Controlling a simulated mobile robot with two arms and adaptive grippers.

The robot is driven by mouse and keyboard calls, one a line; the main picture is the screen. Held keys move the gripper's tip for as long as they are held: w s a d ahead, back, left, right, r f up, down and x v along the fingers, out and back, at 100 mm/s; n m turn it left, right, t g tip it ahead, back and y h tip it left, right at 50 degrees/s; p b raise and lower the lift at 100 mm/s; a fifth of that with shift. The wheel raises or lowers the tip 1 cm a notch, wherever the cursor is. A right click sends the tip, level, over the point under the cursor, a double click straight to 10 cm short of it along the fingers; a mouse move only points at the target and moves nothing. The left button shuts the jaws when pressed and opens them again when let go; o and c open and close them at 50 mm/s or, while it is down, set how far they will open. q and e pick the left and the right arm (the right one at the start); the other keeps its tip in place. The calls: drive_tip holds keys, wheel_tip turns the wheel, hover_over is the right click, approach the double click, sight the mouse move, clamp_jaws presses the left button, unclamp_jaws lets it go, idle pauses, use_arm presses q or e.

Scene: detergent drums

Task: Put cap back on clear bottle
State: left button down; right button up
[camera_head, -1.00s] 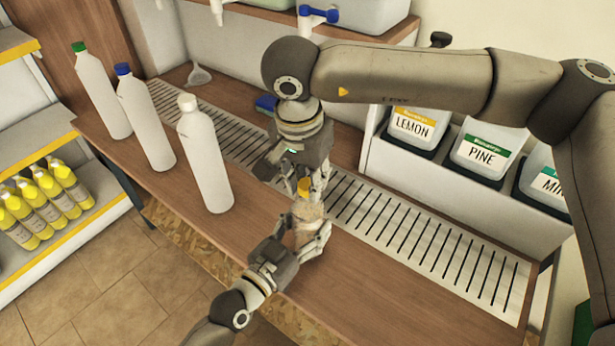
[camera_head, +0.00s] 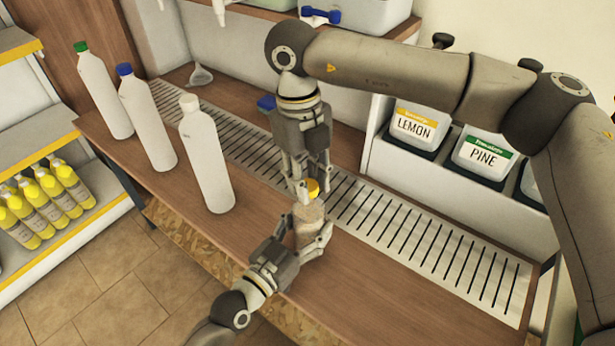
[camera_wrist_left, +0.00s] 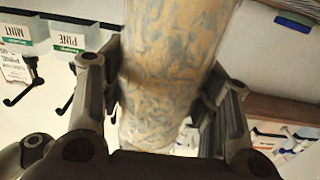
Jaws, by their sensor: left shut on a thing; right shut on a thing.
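The clear bottle (camera_head: 308,216), a see-through body with a mottled tan look, stands upright near the front of the counter. My left gripper (camera_head: 307,245) is shut around its body. In the left wrist view the bottle (camera_wrist_left: 170,70) fills the space between the two fingers (camera_wrist_left: 165,110). The yellow cap (camera_head: 312,186) is at the top of the bottle, and my right gripper (camera_head: 305,183), pointing down from above, is shut on it. The fingertips partly hide the bottle's mouth, so I cannot tell whether the cap touches the neck.
Three white bottles, with a green cap (camera_head: 103,95), a blue cap (camera_head: 146,118) and a white cap (camera_head: 206,155), stand to the left. A slotted metal grate (camera_head: 430,250) runs along the counter. A funnel (camera_head: 200,75) lies behind. Labelled drums (camera_head: 415,125) stand at the right.

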drive_tip(key=m, duration=0.6)
drive_tip(key=shift+d+y, duration=0.1)
drive_tip(key=shift+y, duration=0.3)
drive_tip(key=m+y, duration=0.1)
drive_tip(key=m, duration=0.6)
drive_tip(key=shift+d, duration=0.1)
drive_tip(key=m, duration=0.5)
drive_tip(key=shift+y, duration=0.3)
drive_tip(key=m+t, duration=0.1)
drive_tip(key=m, duration=0.4)
drive_tip(key=o, duration=0.7)
drive_tip(key=r, duration=0.4)
drive_tip(key=d+r, duration=0.1)
drive_tip(key=r, duration=0.6)
drive_tip(key=shift+w+d+r, duration=0.1)
drive_tip(key=shift+d+r, duration=0.25)
drive_tip(key=shift+r, duration=0.05)
use_arm(q)
drive_tip(key=shift+c, duration=2)
unclamp_jaws()
